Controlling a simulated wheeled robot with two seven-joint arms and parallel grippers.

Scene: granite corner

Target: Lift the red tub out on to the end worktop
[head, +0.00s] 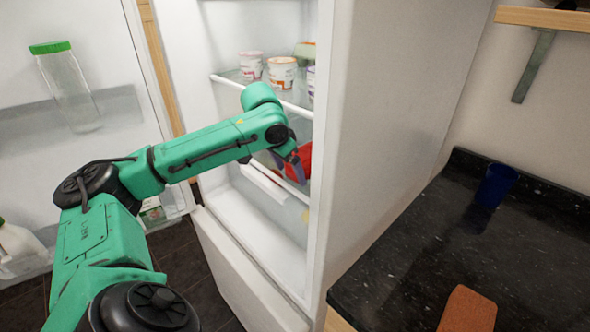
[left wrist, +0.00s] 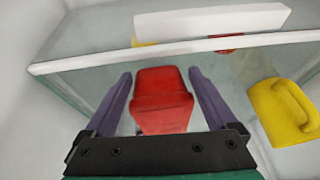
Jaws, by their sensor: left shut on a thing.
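The red tub (head: 304,160) is inside the open fridge, on the right, partly hidden by my left arm and the fridge's side. My left gripper (head: 290,162) reaches in and is shut on it. In the left wrist view the red tub (left wrist: 162,98) sits between the purple fingers of the left gripper (left wrist: 160,82), close to both tips. I cannot tell whether the tub still touches the shelf. The black speckled end worktop (head: 400,245) is to the right of the fridge. My right gripper is not in view.
A blue cup (head: 495,186) stands at the worktop's back, and a terracotta-coloured block (head: 468,310) lies at its front. Tubs (head: 282,74) stand on the shelf above. A yellow handled object (left wrist: 283,110) is right of the red tub. The open fridge door (head: 90,125) is left.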

